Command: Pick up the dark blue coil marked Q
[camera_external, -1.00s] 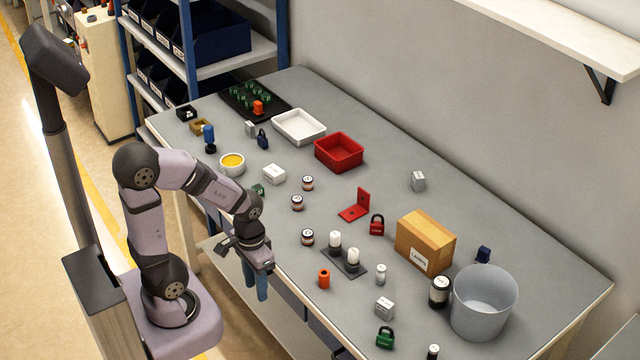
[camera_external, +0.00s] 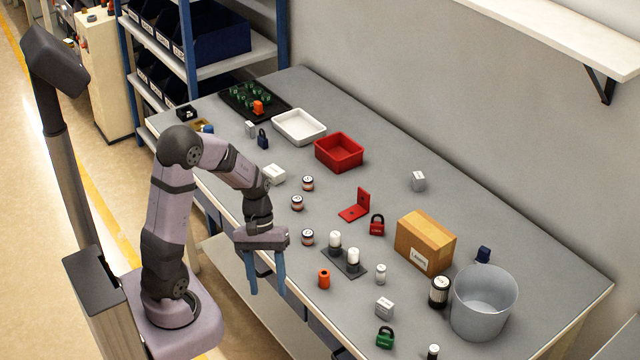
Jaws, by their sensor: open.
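A small dark blue block (camera_external: 483,254) sits at the right of the table, behind the grey bin and right of the cardboard box. It looks like the coil, but its mark is too small to read. My gripper (camera_external: 267,283) points down with its blue fingers apart and nothing between them. It hangs at the table's front edge, far to the left of the dark blue block.
The grey bin (camera_external: 484,302) and cardboard box (camera_external: 425,243) stand close to the block. A black-and-white jar (camera_external: 439,291), red padlock (camera_external: 377,225), orange part (camera_external: 324,279) and white-topped cylinders on a dark plate (camera_external: 331,262) lie between.

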